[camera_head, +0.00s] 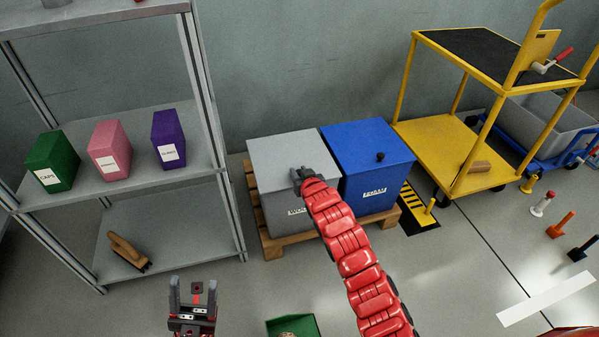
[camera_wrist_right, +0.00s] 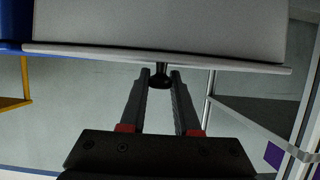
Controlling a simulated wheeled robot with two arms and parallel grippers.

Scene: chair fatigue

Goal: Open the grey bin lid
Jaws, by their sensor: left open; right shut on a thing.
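The grey bin (camera_head: 285,150) stands on a wooden pallet beside the blue bin. Its lid looks flat across the top in the head view, and I cannot tell whether it is slightly raised. My right gripper (camera_head: 303,174) is at the front right part of the lid. In the right wrist view, its fingers (camera_wrist_right: 160,84) are closed around the small black knob (camera_wrist_right: 160,70) at the lid's pale edge (camera_wrist_right: 110,55). My left gripper (camera_head: 192,290) is open and empty, low in front of the shelf, away from the bin.
The blue bin (camera_head: 365,150) with a black knob adjoins on the right. A metal shelf (camera_head: 120,185) with coloured boxes stands left. A yellow cart (camera_head: 430,145) stands right. A green container (camera_head: 300,327) is at the bottom. The wooden pallet (camera_head: 275,247) edges the bins.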

